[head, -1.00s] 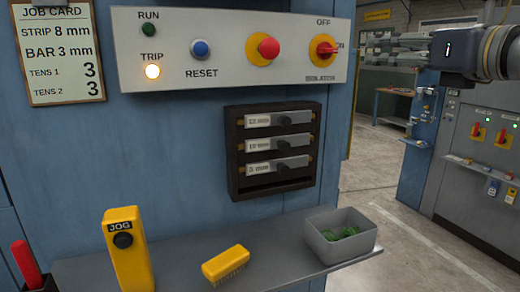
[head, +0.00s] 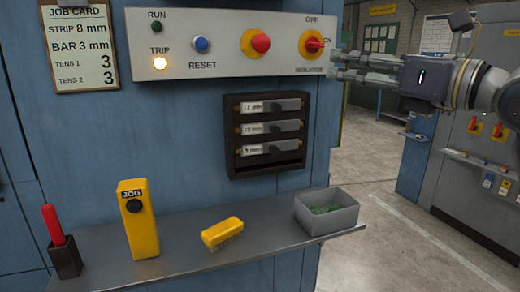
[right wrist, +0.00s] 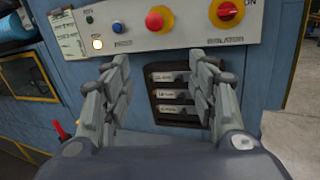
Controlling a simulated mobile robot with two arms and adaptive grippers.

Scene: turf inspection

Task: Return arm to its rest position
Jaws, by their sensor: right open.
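My right gripper (head: 362,66) comes in from the right in the head view, its fingers pointing left toward the isolator end of the control panel. In the right wrist view its two fingers (right wrist: 160,90) stand wide apart with nothing between them. The grey control panel (head: 222,62) carries a green RUN lamp, a lit TRIP lamp (head: 160,62), a blue RESET button (head: 201,44), a red mushroom button (head: 261,43) and a red isolator switch (head: 313,42) on yellow. The isolator's pointer looks turned toward ON. My left gripper is not in view.
A dark rack (head: 267,170) of labelled bars hangs below the panel. The shelf (head: 180,255) holds a yellow JOG box (head: 138,225), a yellow brush (head: 222,232), a grey bin (head: 328,225) with green bits and a red-handled tool (head: 53,225). Open floor lies to the right.

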